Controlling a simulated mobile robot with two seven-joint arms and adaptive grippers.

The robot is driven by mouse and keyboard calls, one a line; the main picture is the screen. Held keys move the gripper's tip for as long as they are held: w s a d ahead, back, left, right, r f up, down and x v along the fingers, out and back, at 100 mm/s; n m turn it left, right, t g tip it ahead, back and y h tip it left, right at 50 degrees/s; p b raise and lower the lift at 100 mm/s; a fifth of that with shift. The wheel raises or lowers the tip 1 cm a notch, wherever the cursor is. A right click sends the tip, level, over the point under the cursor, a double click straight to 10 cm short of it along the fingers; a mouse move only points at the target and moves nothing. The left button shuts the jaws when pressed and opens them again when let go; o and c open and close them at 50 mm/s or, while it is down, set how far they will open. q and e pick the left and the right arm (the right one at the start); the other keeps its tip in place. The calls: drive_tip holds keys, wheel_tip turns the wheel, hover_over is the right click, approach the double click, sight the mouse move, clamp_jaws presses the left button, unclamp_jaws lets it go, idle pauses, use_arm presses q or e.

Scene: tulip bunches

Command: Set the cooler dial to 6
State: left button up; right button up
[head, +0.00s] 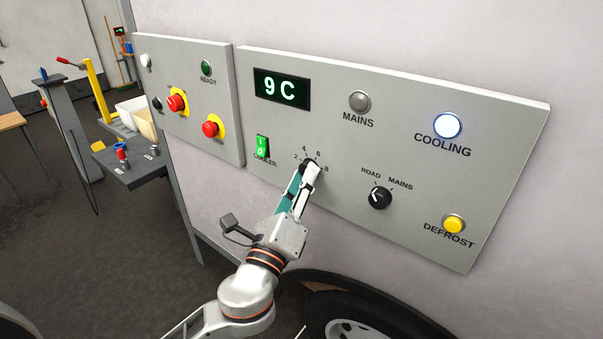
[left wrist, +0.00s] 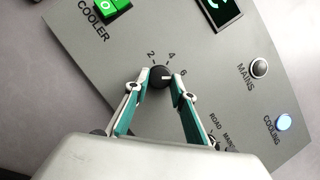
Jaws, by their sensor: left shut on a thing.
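The cooler dial (head: 309,163) is a small black knob on the grey panel, with the numbers 2, 4, 6 and 8 around it. My left gripper (head: 309,168) is shut on it, one finger on each side, and hides much of it in the head view. In the left wrist view the dial (left wrist: 159,74) sits between the two fingertips (left wrist: 160,78). Its white pointer line is turned towards the side of the 6, at or close to that mark; the 8 is hidden there by a finger. My right gripper is not in view.
The display (head: 281,89) reads 9 C. The green cooler switch (head: 262,146) is lit, as is the cooling lamp (head: 447,126). A road/mains knob (head: 380,197) and a yellow defrost button (head: 454,223) are to the right. A second panel (head: 190,95) has red buttons.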

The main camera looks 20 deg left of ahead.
use_arm(q)
drive_tip(key=shift+r+n+g+y+p, duration=0.1)
drive_tip(key=shift+n+g+y+p, duration=0.35)
drive_tip(key=shift+n, duration=0.75)
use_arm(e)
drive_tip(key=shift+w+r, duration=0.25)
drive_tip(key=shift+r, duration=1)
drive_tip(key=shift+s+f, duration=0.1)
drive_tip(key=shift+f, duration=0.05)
use_arm(q)
drive_tip(key=o, duration=1.1)
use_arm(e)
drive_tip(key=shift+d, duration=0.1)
use_arm(q)
drive_tip(key=v, duration=1.2)
drive_tip(key=shift+f, duration=0.2)
